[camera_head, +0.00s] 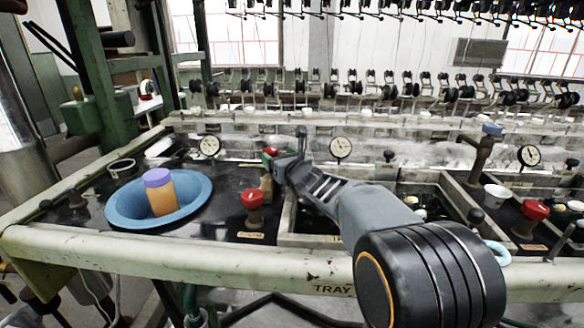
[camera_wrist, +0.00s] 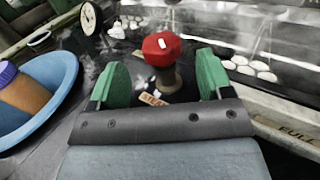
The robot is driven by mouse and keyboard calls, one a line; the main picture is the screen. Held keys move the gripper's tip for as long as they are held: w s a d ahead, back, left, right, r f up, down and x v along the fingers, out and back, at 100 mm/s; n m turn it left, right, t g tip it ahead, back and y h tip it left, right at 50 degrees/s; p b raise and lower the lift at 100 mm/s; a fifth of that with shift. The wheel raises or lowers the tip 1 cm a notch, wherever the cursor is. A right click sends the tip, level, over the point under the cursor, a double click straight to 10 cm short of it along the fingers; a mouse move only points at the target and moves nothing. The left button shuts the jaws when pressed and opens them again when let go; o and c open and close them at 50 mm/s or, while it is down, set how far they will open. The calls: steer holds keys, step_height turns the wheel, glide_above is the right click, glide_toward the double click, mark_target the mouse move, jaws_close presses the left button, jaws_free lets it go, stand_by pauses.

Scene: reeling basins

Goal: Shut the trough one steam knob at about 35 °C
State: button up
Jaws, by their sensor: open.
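A red steam knob (camera_wrist: 162,50) on a dull brass stem stands ahead of my gripper (camera_wrist: 161,78) in the wrist view, centred between its two green fingers. The fingers are apart, with a gap on each side of the knob. A small label (camera_wrist: 152,99) starting "STE" lies at its foot. In the head view my gripper (camera_head: 280,165) is beside this knob (camera_head: 270,152) and partly hides it. A round dial (camera_head: 210,145) stands to its left and another dial (camera_head: 341,147) to its right. Their readings are too small to tell.
Another red knob (camera_head: 252,198) stands nearer the front rail, and one (camera_head: 536,210) stands at the far right. A blue basin (camera_head: 200,200) holding an orange jar with a purple lid (camera_head: 162,190) is left. Water troughs with pale cocoons lie to the right.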

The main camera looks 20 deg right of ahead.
steer(key=v, duration=0.8)
steer(key=shift+s+p, duration=0.1)
steer(key=shift+p, duration=0.25)
stand_by(6.8)
